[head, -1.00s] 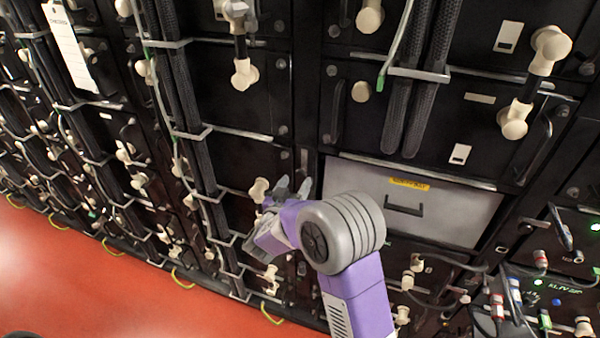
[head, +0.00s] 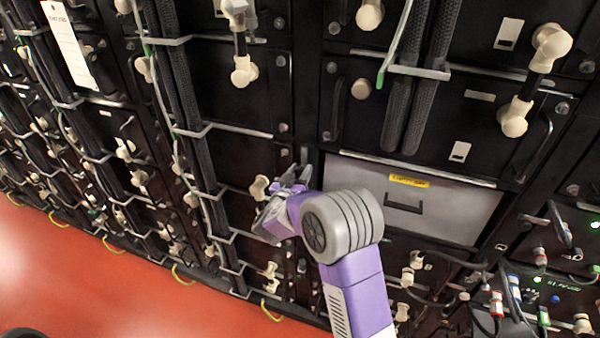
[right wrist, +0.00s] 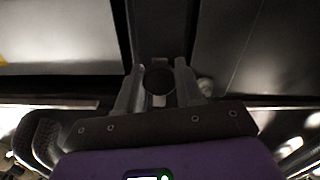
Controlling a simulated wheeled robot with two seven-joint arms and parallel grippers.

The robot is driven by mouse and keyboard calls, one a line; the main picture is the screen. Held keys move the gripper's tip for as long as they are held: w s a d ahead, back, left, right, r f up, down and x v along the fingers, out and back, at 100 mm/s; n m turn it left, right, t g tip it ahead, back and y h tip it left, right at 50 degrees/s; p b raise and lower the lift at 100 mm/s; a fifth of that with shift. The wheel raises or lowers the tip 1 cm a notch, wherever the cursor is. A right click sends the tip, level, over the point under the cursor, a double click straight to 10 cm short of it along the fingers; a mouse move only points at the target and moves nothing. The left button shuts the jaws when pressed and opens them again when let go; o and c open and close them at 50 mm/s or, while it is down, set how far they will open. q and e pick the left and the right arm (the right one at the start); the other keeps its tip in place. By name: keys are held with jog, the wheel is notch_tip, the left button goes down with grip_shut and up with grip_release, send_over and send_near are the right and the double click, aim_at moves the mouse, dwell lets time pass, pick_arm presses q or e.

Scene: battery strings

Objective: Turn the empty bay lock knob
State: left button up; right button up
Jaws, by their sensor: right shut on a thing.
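The empty bay is a light grey panel (head: 455,208) with a yellow label (head: 408,180) and a dark handle, among black battery units. My right gripper (head: 293,178) is at the dark post just left of this panel. In the right wrist view, a dark round knob (right wrist: 159,79) lies between the fingers of my right gripper (right wrist: 158,72), which is shut on it. In the head view the knob is hidden behind the gripper. How far the knob is turned is not clear. My left gripper is not in view.
Cream terminal connectors (head: 243,72) and thick black cables (head: 408,110) stand out from the racks around my right arm. Wired clips and lit devices (head: 545,285) are at the lower right.

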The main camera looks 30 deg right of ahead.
jog(key=shift+f+m+b, duration=0.2)
jog(key=shift+m+b, duration=1)
jog(key=shift+b, duration=0.15)
jog(key=m+b, duration=1.2)
jog(key=shift+s+f+m+b, duration=0.1)
jog(key=shift+m+b, duration=0.2)
jog(key=shift+b, duration=0.05)
jog(key=shift+m+b, duration=1.35)
jog(key=shift+m, duration=0.15)
jog(key=o, duration=1)
jog(key=shift+r, duration=0.2)
jog(key=v, duration=0.7)
jog(key=shift+s+a+p, duration=0.15)
jog(key=shift+s+p, duration=0.05)
jog(key=shift+p, duration=0.2)
